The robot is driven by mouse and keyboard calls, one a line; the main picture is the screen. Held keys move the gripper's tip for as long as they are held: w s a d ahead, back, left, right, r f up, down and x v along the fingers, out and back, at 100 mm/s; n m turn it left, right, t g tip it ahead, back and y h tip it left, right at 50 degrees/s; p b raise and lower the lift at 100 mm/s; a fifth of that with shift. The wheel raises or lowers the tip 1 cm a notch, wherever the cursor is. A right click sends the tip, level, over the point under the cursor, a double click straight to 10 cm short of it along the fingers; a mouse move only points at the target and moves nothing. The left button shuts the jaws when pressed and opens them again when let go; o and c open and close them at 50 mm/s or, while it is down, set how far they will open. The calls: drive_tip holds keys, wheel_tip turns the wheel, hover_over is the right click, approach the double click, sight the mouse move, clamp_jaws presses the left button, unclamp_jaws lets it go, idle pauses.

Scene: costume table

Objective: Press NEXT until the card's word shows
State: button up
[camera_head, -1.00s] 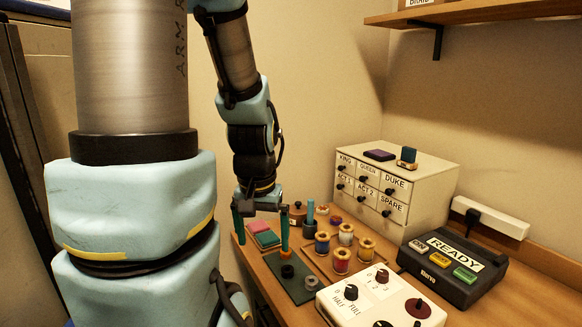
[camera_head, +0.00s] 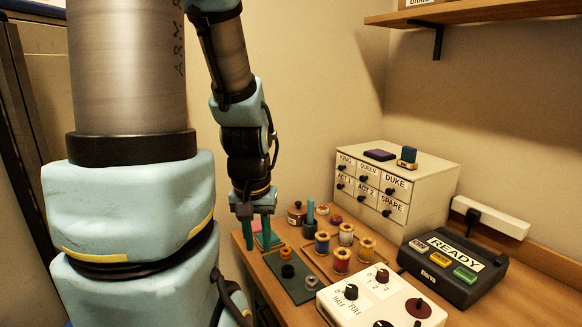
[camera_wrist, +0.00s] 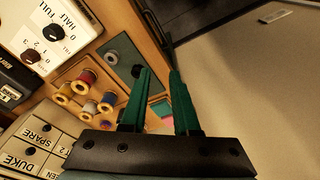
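No card with a readable word shows. My gripper (camera_head: 256,244) is above the table's far left end, well left of the device. In the wrist view its green fingers (camera_wrist: 161,74) are a small gap apart with nothing between them.
A white control box (camera_head: 380,300) with knobs stands left of the device. A tray of thread spools (camera_head: 342,262) and a dark green mat (camera_head: 294,283) lie between it and my gripper. A labelled drawer cabinet (camera_head: 425,165) stands behind. A shelf (camera_head: 480,12) hangs above.

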clamp_jaws()
idle(0.8)
